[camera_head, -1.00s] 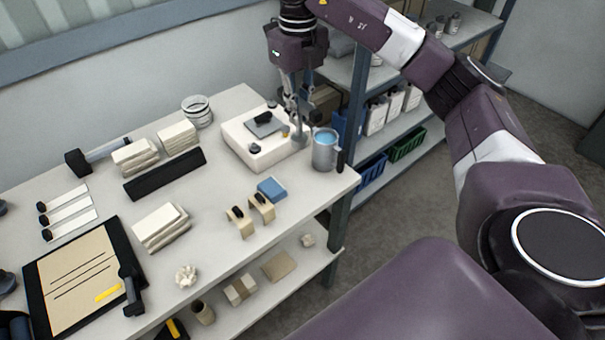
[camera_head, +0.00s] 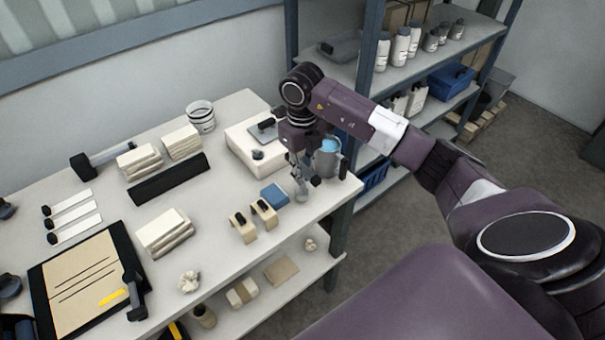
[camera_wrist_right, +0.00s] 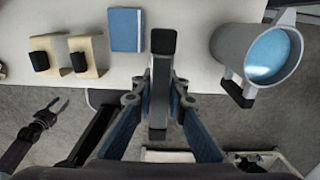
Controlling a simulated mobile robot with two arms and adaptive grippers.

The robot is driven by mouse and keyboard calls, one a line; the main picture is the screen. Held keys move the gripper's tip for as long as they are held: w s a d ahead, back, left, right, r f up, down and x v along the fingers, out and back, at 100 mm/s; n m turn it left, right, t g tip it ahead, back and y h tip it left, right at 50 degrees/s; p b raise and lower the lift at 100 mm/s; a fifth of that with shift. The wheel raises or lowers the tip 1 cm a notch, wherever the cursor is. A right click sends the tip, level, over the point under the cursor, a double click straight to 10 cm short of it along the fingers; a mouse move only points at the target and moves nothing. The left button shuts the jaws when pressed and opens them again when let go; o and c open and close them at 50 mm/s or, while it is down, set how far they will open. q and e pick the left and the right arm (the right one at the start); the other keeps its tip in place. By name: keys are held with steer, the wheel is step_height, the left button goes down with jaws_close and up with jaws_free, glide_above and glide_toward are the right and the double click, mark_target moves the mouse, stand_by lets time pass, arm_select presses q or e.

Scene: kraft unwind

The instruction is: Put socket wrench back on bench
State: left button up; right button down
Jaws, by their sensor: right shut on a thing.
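My right gripper (camera_head: 301,188) is over the right end of the bench (camera_head: 222,262), near its front edge. In the right wrist view its fingers (camera_wrist_right: 161,108) are shut on a grey bar-shaped tool with black ends, likely the socket wrench (camera_wrist_right: 160,82). The tool points away from the wrist, between the blue block (camera_wrist_right: 126,30) and the grey mug (camera_wrist_right: 225,45). I cannot tell whether it touches the bench. A dark arm with small prongs, seemingly my left gripper (camera_wrist_right: 55,106), shows low at the left of that view; its opening is unclear.
Two tan holders with black pieces (camera_head: 254,221) stand left of the gripper. A white box (camera_head: 243,143) stands behind it. Folded cloths (camera_head: 165,232) and a clipboard (camera_head: 75,275) lie farther left. A shelf rack (camera_head: 369,75) stands behind the right arm. Bare bench shows near the front right corner.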

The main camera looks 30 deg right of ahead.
steer(key=shift+f, duration=0.75)
arm_select(q)
steer(key=shift+w+d+r, duration=0.1)
steer(key=shift+d+r, duration=0.1)
steer(key=shift+r, duration=0.05)
steer(key=shift+d, duration=0.1)
arm_select(e)
steer(key=shift+f, duration=0.1)
steer(key=shift+f, duration=0.15)
arm_select(q)
steer(key=shift+w+f, duration=0.1)
arm_select(e)
steer(key=c, duration=1.9)
jaws_free()
steer(key=shift+c, duration=0.2)
steer(key=shift+r, duration=0.35)
step_height(320, 180, up, 11)
steer(key=b, duration=0.3)
steer(key=shift+w+f, duration=0.1)
steer(key=shift+f, duration=0.05)
arm_select(q)
steer(key=shift+f, duration=1.5)
arm_select(e)
steer(key=shift+r, duration=0.5)
